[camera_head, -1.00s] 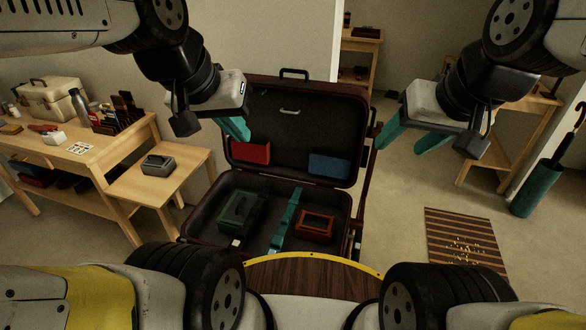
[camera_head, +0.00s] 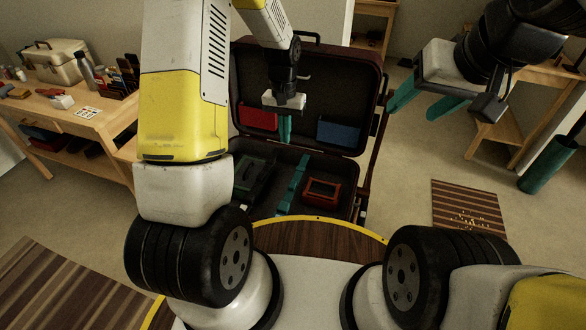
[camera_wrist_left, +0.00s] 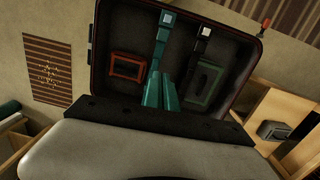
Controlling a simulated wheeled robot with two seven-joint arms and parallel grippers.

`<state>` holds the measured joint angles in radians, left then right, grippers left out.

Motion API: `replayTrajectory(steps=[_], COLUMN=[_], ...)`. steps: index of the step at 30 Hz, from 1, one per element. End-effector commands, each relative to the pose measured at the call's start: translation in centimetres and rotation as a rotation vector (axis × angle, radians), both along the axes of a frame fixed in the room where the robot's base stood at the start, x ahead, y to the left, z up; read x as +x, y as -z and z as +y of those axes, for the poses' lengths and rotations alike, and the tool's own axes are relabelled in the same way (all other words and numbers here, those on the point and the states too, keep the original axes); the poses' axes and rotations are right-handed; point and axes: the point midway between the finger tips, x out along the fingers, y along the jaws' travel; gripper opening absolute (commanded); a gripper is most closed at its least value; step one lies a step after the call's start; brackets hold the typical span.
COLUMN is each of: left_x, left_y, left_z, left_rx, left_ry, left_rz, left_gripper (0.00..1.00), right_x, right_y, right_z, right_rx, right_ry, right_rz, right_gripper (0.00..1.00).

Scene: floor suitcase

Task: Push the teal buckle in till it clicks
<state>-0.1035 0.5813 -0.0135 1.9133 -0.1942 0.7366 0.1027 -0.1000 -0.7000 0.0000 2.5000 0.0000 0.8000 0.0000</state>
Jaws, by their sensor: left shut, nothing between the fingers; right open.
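The open suitcase (camera_head: 222,190) stands in front of me. A teal strap (camera_head: 292,185) runs along its lower half between a green-framed case and a red-framed box. In the left wrist view the strap (camera_wrist_left: 161,45) ends at the far side in a teal buckle (camera_wrist_left: 167,18) with a pale top; whether the buckle is latched is too small to tell. My left gripper (camera_head: 285,140) is shut and empty, above the suitcase near its hinge side; its teal fingers (camera_wrist_left: 160,78) overlap the strap's near end in the wrist view. My right gripper (camera_head: 418,108) is open and empty, right of the suitcase.
The red-framed box (camera_head: 322,192) and green case (camera_head: 250,178) flank the strap. A dark strap with a white buckle (camera_wrist_left: 205,30) crosses the green case. Red (camera_head: 259,117) and blue (camera_head: 339,132) packs sit in the lid. A workbench (camera_head: 85,130) stands left.

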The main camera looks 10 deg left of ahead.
Motion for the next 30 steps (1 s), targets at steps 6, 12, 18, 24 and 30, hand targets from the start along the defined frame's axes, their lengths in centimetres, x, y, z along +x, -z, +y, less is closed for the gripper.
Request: replayTrajectory(steps=[6,12,18,24,30], left_x=[0.3,-0.2,-0.6,-1.5,-2.3], left_y=[9.5,14.2,15.9,19.2,22.5], left_z=[-0.9,-1.2,-1.3,-1.1,-0.9], left_rx=[0.035,0.053,0.056,0.055,0.055], left_ry=[0.032,0.048,0.052,0.052,0.051], left_rz=[0.115,0.166,0.178,0.180,0.179], left_gripper=[0.00,0.00,0.00,0.00,0.00], right_x=[0.0,0.0,0.0,0.0,0.0], right_y=[0.0,0.0,0.0,0.0,0.0], right_z=[0.0,0.0,0.0,0.0,0.0], right_rx=[0.000,0.000,0.000,0.000,0.000], right_ry=[0.000,0.000,0.000,0.000,0.000], right_rz=[0.000,0.000,0.000,0.000,0.000], right_gripper=[0.56,0.56,0.56,0.56,0.56])
